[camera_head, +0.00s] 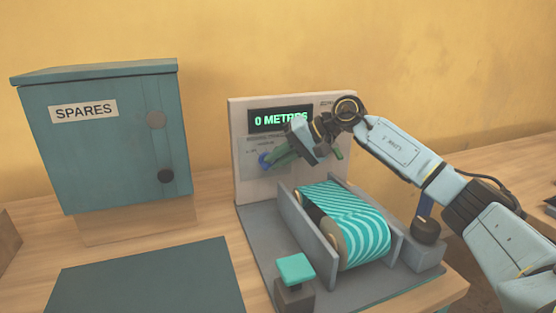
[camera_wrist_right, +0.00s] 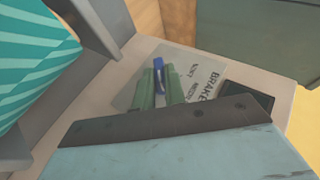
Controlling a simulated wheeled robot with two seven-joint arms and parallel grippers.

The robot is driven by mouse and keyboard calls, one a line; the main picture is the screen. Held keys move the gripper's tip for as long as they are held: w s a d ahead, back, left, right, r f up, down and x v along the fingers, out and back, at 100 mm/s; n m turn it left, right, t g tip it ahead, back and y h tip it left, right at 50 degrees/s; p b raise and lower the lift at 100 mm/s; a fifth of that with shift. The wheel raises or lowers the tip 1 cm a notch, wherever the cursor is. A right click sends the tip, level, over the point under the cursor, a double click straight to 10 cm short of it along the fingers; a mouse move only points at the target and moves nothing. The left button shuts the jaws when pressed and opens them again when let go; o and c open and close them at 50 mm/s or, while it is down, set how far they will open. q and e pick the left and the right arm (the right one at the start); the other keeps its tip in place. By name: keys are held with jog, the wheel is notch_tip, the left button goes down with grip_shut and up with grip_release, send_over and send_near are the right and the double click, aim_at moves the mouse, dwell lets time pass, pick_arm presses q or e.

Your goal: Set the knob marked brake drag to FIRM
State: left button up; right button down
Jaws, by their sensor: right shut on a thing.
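The blue knob (camera_head: 265,160) sits on the upright panel of the machine, below the green "0 METRES" display (camera_head: 281,119). In the right wrist view the blue knob (camera_wrist_right: 158,66) shows between green fingers, beside a pale label plate (camera_wrist_right: 200,82) with the word BRAKE and smaller marks. My right gripper (camera_head: 272,160) reaches in from the right and is shut on the knob; it also shows in the right wrist view (camera_wrist_right: 157,80). The knob's pointer and FIRM mark cannot be read. My left gripper is not in view.
A drum with teal and white stripes (camera_head: 345,222) stands between grey side plates just in front of the panel. A teal button block (camera_head: 295,270) is at the front. A SPARES cabinet (camera_head: 100,150) stands left. A dark mat (camera_head: 145,283) lies clear at front left.

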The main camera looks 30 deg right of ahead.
jog(key=shift+r, duration=0.1)
jog(key=c, duration=1.5)
grip_release()
jog(key=shift+o, duration=0.2)
